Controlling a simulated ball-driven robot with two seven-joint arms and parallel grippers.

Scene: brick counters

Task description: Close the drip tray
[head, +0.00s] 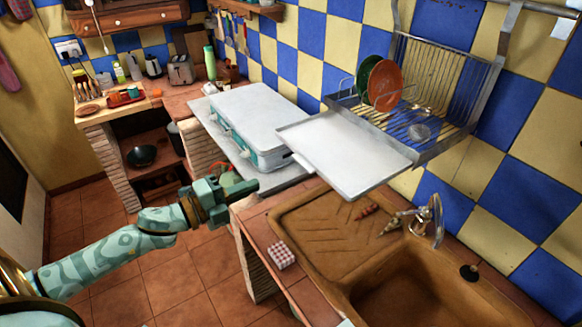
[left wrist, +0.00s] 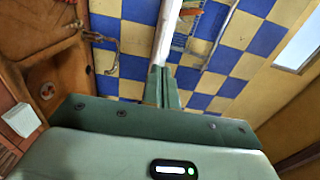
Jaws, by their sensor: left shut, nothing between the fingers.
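The drip tray (head: 345,152) is a flat white tray under the wall dish rack (head: 440,110). It is slid out, sticking well forward and left of the rack over the counter. In the left wrist view the tray (left wrist: 168,30) shows nearly edge-on as a pale strip beyond the fingertips. My left gripper (head: 252,187) is shut and empty, in front of the tray and to its left, lower in the picture. Its closed fingers show in the left wrist view (left wrist: 162,85); whether they touch the tray is unclear there. My right gripper is not in view.
A brown sink (head: 420,285) with a tap (head: 436,220) lies below the tray. Plates (head: 386,86) stand in the rack. A white-topped stove (head: 250,115) is left of the tray. A checkered box (head: 281,255) sits near the counter edge. Open floor lies left.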

